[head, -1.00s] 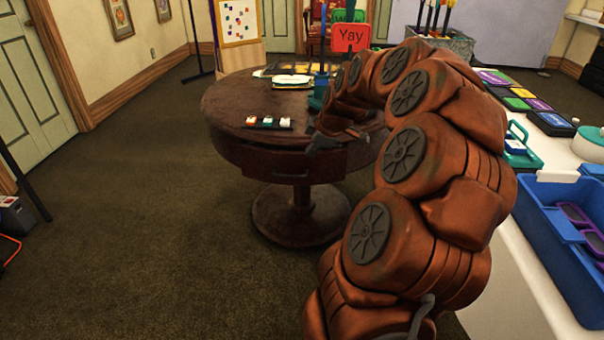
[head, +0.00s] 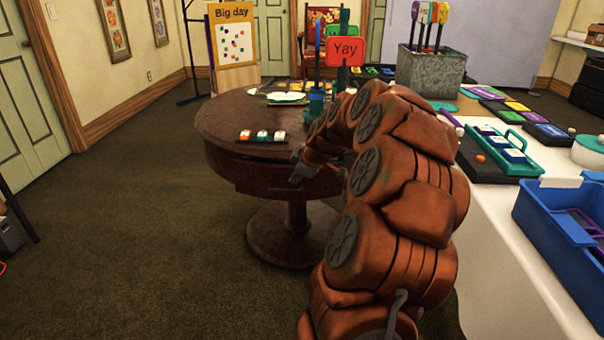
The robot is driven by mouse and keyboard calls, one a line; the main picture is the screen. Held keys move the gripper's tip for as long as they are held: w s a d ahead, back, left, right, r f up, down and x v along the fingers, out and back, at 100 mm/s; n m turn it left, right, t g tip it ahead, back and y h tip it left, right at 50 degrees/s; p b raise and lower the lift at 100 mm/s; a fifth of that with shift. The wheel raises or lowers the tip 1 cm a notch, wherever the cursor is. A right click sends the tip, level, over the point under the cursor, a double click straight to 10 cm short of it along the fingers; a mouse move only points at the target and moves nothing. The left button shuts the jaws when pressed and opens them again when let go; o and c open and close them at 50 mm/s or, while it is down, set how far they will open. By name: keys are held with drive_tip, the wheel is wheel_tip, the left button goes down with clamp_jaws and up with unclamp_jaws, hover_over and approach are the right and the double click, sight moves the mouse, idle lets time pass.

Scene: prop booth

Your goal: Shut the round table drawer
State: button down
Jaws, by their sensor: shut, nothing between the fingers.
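The round dark wood table (head: 222,128) stands in the middle of the head view on a thick pedestal. Its drawer (head: 262,187) is in the front of the rim, and a dark lower edge shows there. How far the drawer stands out is hard to tell from here. My gripper (head: 297,178) is shut and empty. It is at the front of the table, by the right part of the drawer. I cannot tell whether it touches the drawer. My copper-coloured arm hides the table's right side.
A white-topped table (head: 500,225) at right bears a blue bin (head: 550,225) and several cases.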

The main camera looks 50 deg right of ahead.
drive_tip(key=shift+w+d+r+b, duration=0.1)
drive_tip(key=shift+w+d+b, duration=0.1)
drive_tip(key=shift+w+d, duration=0.5)
drive_tip(key=shift+w+d+r+b, duration=0.15)
drive_tip(key=shift+w+d, duration=0.3)
drive_tip(key=shift+d, duration=0.35)
drive_tip(key=shift+w+d+f, duration=0.1)
drive_tip(key=shift+w+d, duration=0.7)
drive_tip(key=shift+d, duration=0.25)
